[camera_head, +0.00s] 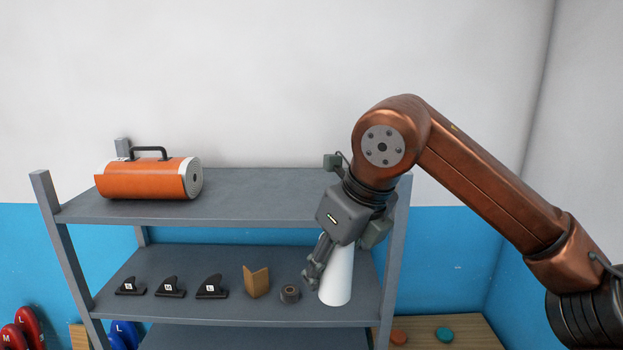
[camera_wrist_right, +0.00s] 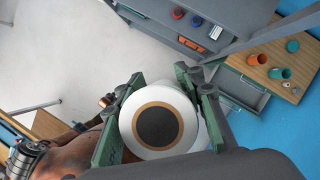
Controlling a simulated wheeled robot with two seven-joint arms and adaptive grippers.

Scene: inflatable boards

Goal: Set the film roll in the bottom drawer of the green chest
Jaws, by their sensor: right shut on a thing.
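The film roll is a white upright cylinder (camera_head: 336,276) at the right end of the middle shelf. Its round end with a brown ring and dark core (camera_wrist_right: 157,125) shows in the right wrist view. My right gripper (camera_head: 322,262) is shut on the roll; its green fingers (camera_wrist_right: 160,120) press on either side. I cannot tell whether the roll's base touches the shelf. In the right wrist view, a drawer (camera_wrist_right: 243,92) stands pulled out under a wooden top (camera_wrist_right: 273,62); the chest's front is mostly hidden. My left gripper is not in view.
The grey shelf rack (camera_head: 230,312) holds a tape roll (camera_head: 290,293), a brown angled piece (camera_head: 257,281) and several black fins on its middle board. An orange roll with a handle (camera_head: 145,181) lies on top. A rack post stands between roll and chest.

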